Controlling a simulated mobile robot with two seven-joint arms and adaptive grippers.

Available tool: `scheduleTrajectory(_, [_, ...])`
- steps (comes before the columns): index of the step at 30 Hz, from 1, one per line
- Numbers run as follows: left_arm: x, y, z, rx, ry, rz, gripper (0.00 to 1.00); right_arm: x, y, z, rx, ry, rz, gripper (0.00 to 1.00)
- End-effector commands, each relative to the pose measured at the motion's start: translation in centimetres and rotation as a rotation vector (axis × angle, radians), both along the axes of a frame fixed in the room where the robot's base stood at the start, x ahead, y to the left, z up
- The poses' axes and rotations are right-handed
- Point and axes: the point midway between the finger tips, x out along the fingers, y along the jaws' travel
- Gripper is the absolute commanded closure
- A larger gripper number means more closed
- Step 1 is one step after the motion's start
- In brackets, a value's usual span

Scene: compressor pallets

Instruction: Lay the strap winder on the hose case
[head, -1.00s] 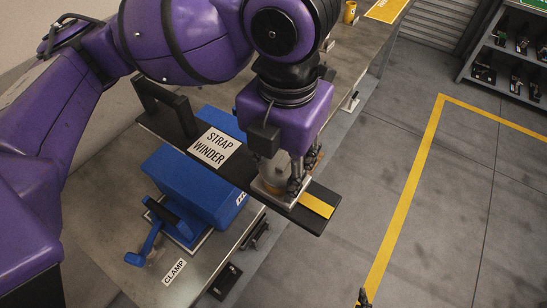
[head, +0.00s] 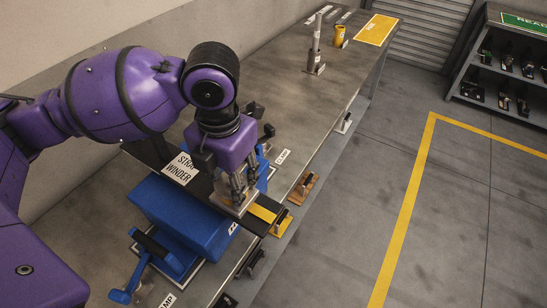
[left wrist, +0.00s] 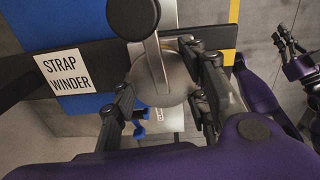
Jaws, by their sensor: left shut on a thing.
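The strap winder is a long black bar with a white label (head: 181,169), a yellow band near its right end and a dark upright piece at its left end. It lies across above a blue case (head: 180,212), probably the hose case; the case's end label is unreadable. I cannot tell whether they touch. My left gripper (head: 238,192) is shut on the winder's round grey grip, seen in the left wrist view (left wrist: 176,80). The bar hides part of the case's top. My right gripper (left wrist: 287,42) shows at the right of the wrist view; its opening is unclear.
A blue clamp lever (head: 138,271) stands in front of the case. Farther along the bench (head: 262,75) are a grey upright post (head: 316,48), a yellow cup (head: 340,36) and a yellow mat (head: 376,29). Small fixtures line the bench's right edge.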

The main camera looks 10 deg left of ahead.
Motion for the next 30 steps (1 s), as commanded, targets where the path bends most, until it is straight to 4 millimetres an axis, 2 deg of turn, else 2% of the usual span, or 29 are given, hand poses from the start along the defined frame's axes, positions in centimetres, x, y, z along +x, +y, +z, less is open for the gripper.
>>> scheduleTrajectory(3, [-0.1,0.1,-1.9,0.001,0.004,0.003,1.0,-0.3,-0.2,-0.4,-0.003,0.006,0.0,1.0])
scheduleTrajectory(6, [0.0,0.1,-2.9,0.002,0.001,0.003,1.0,-0.4,-0.3,-0.5,-0.005,0.008,0.001,1.0])
scheduleTrajectory(17, [0.0,0.1,-3.1,0.002,-0.003,0.002,1.0,-0.3,-0.6,-0.5,-0.014,0.007,0.011,1.0])
scheduleTrajectory(18, [-0.1,0.0,-3.3,0.0,0.001,0.002,0.57,-0.3,-0.6,-0.5,-0.014,0.007,0.011,1.0])
scheduleTrajectory(22, [-0.1,0.0,-3.3,0.0,0.001,0.002,0.4,-0.3,-0.6,-0.5,-0.014,0.007,0.011,1.0])
scheduleTrajectory(30, [-0.1,0.0,-3.3,0.0,0.002,0.002,0.4,-0.3,-0.5,-0.6,-0.01,0.007,0.008,1.0])
